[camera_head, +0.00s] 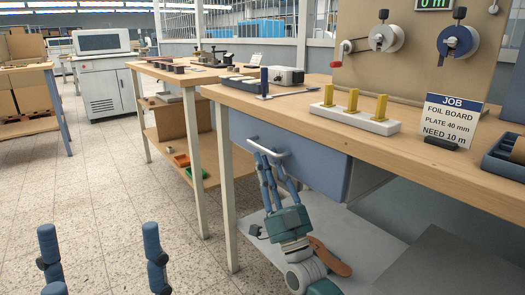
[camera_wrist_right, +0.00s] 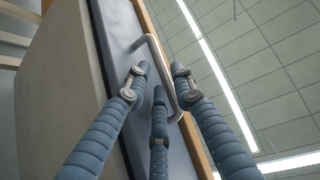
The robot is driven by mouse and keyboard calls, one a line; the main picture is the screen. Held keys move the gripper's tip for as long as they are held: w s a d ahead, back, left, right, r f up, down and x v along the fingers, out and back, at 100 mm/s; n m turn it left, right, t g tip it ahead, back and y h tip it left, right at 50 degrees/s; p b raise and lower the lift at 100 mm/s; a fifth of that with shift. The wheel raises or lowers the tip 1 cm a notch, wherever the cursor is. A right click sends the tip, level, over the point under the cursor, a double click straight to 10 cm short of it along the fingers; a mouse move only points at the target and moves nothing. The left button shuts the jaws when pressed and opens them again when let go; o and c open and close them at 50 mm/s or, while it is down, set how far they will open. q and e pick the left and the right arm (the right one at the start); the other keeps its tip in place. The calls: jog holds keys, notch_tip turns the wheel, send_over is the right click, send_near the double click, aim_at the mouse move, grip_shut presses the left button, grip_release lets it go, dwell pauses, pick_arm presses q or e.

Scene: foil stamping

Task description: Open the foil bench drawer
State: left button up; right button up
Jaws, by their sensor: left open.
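The foil bench drawer (camera_head: 318,170) has a grey-blue front under the wooden bench top. Its pale bar handle (camera_head: 268,151) also shows in the right wrist view (camera_wrist_right: 164,72). My right gripper (camera_head: 269,160) reaches up from below to the handle. In the wrist view its three fingers (camera_wrist_right: 158,72) are spread around the bar, with gaps beside the fingertips, so it looks open. Whether the drawer front stands out from its housing is unclear. My left gripper (camera_head: 100,235) is open and empty at the lower left, away from the bench, only partly in frame.
The bench top (camera_head: 425,155) holds a white block with yellow posts (camera_head: 354,113), a job sign (camera_head: 452,120) and foil reels (camera_head: 386,38) on a panel. A grey lower shelf (camera_head: 375,240) lies under the drawer. A second table (camera_head: 150,75) stands left. Tiled floor in front is free.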

aim_at(262, 148)
jog(key=shift+b+x, duration=0.35)
jog(key=shift+x, duration=1.8)
grip_shut()
